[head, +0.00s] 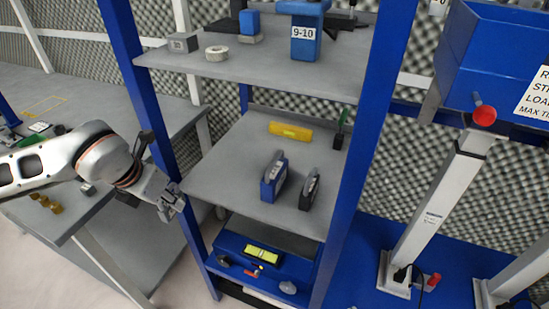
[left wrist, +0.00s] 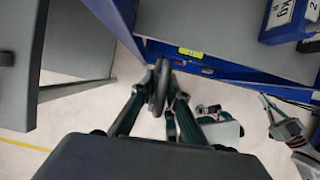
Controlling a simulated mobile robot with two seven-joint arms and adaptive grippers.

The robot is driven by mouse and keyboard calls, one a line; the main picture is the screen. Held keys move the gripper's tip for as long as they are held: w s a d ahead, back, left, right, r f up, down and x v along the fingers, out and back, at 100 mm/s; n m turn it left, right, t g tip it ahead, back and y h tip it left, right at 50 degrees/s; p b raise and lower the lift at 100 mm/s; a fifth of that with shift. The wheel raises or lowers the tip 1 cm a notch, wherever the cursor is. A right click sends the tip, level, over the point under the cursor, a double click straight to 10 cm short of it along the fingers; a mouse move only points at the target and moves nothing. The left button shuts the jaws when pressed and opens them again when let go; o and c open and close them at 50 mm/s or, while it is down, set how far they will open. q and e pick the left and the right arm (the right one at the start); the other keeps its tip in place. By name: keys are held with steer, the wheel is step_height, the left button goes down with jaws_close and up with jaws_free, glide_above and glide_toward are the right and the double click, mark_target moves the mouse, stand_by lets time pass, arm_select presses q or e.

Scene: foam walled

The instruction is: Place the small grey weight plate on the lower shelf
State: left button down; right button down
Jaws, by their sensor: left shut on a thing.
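My left gripper (head: 172,202) is at the left front post of the blue shelf unit, outside the shelves. In the left wrist view its fingers (left wrist: 160,95) are shut on a dark grey disc, the small weight plate (left wrist: 160,80), seen nearly edge-on and held clear of any surface. In the head view I cannot make out the plate at the fingers. Below the upper shelf (head: 270,67), the lower grey shelf (head: 225,175) has free room at its left and front. My right gripper is not in view.
A blue level below holds a yellow-green spirit level (head: 262,253). The left front post (head: 150,110) is close to my gripper. A grey table (head: 90,215) is at left.

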arm_select(q)
steer(key=shift+w, duration=0.25)
steer(key=p, duration=0.1)
glide_toward(217, 166)
step_height(217, 166, down, 4)
steer(key=shift+s+a+r, duration=0.1)
steer(key=shift+s+r, duration=0.05)
steer(key=shift+s, duration=0.05)
steer(key=w, duration=0.1)
steer(key=w+d+f, duration=0.1)
steer(key=shift+w+f+p, duration=0.2)
steer(key=shift+w+p, duration=0.1)
steer(key=shift+w, duration=0.1)
steer(key=shift+f, duration=0.15)
steer(key=c, duration=2)
jaws_free()
steer(key=shift+s+f, duration=0.1)
steer(key=shift+o, duration=0.2)
